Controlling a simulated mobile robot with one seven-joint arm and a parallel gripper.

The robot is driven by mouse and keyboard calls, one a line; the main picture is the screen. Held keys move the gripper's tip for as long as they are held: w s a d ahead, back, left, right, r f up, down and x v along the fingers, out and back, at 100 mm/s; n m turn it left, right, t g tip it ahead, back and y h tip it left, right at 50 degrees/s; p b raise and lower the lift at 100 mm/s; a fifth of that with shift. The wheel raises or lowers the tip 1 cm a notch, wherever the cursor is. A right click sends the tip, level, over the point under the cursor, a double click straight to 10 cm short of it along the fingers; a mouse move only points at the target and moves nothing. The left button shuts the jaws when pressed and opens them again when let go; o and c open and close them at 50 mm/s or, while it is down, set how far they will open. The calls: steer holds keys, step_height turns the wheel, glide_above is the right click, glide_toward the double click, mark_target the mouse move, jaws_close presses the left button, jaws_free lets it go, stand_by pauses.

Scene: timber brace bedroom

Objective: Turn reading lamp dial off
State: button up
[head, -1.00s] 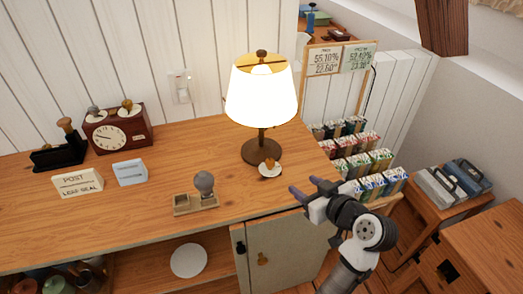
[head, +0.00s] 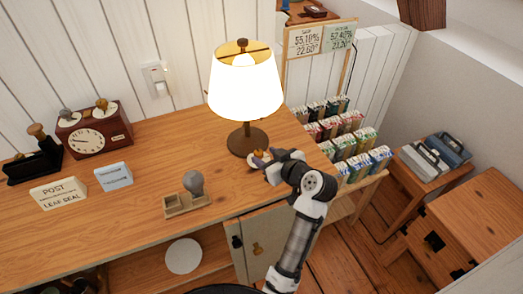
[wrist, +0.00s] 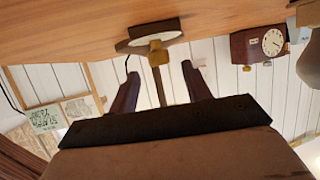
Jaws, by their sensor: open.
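The reading lamp (head: 246,88) stands on the wooden desktop, and its shade glows brightly. Its dial (head: 254,163) is a pale round plate with a brass knob, in front of the lamp's dark base (head: 246,142). My gripper (head: 266,157) is open at the dial and partly covers it in the head view. In the wrist view, which is upside down, the dial (wrist: 150,40) shows at the top, just beyond the fingertips. My gripper (wrist: 160,72) has its two fingers apart there, with the knob roughly between their lines. I cannot tell whether a finger touches it.
A small wooden holder with a grey-knobbed stamp (head: 187,203) stands left of the arm. A clock box (head: 94,134), two small signs and a black stand are farther left. A rack of colourful packets (head: 340,133) stands right of the desk. The desktop left of the lamp is mostly clear.

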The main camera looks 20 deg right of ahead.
mark_target(258, 152)
steer(key=shift+x, duration=1.5)
steer(key=c, duration=1)
